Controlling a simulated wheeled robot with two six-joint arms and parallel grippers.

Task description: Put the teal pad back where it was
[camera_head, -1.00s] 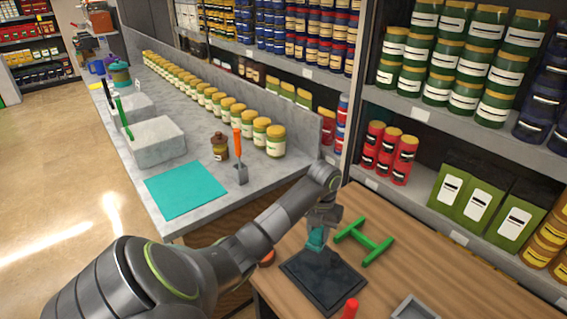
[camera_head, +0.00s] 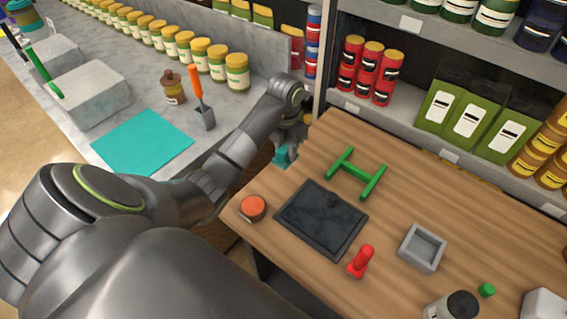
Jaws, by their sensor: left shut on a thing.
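My left gripper (camera_head: 289,146) is shut on a small teal piece, which looks like the teal pad (camera_head: 284,157). It holds the pad at the far left edge of the wooden table, beside the counter and left of the green H-shaped frame (camera_head: 356,173). The pad is partly hidden by the gripper and arm. A flat teal sheet (camera_head: 143,141) lies on the grey counter. A black tray (camera_head: 320,222) with a small dark knob lies on the wooden table, nearer than the pad. My right gripper is not in view.
On the wooden table (camera_head: 440,192) are an orange-red round piece (camera_head: 252,208), a red peg (camera_head: 361,261), a grey square box (camera_head: 422,247) and a small green piece (camera_head: 487,290). An orange-handled trowel (camera_head: 196,83) and a brown jar (camera_head: 173,87) stand on the counter.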

